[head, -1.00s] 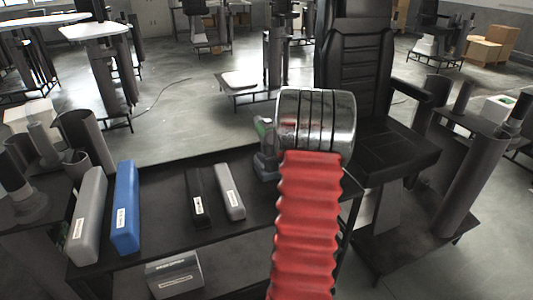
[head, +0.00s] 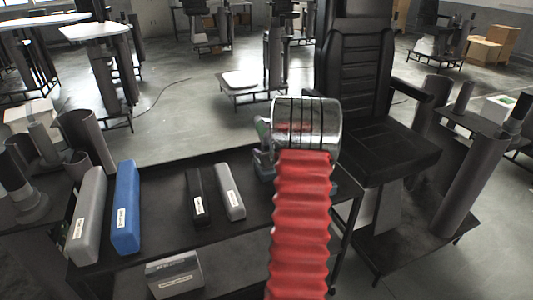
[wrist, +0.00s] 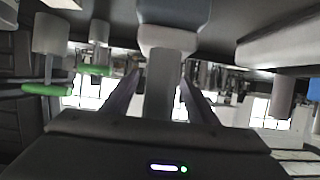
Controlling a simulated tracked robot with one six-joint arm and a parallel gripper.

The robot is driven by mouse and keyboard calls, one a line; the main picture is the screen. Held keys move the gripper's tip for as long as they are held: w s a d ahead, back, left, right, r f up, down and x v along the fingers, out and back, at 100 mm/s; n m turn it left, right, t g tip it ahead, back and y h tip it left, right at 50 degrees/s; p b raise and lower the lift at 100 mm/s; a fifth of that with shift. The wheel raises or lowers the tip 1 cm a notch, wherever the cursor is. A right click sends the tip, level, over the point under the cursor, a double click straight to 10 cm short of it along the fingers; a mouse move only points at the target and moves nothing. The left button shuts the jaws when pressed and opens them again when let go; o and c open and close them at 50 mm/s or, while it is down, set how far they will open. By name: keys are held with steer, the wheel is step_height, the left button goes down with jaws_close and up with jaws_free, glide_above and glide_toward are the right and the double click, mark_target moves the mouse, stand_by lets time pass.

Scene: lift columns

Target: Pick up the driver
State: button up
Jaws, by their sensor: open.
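The driver (head: 264,150) stands on the dark bench, upright on its blue-grey base, with a bit of green near its top. My own arm hides its right part in the head view. In the wrist view, which looks upside down, the driver's grey handle (wrist: 160,92) shows between the two fingers of my gripper (wrist: 164,76), with its wider base at the top of the picture. My gripper is open, one finger on each side of the handle. I cannot tell whether either finger touches it.
On the dark bench (head: 155,185) lie a grey case (head: 88,215), a blue case (head: 126,210), a black case (head: 196,195) and a smaller grey case (head: 230,192). A grey box (head: 175,277) sits below. A black chair (head: 365,110) stands close on the right.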

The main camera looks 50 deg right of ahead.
steer(key=shift+c, duration=0.4)
jaws_close()
stand_by(0.4)
steer(key=shift+r, duration=0.2)
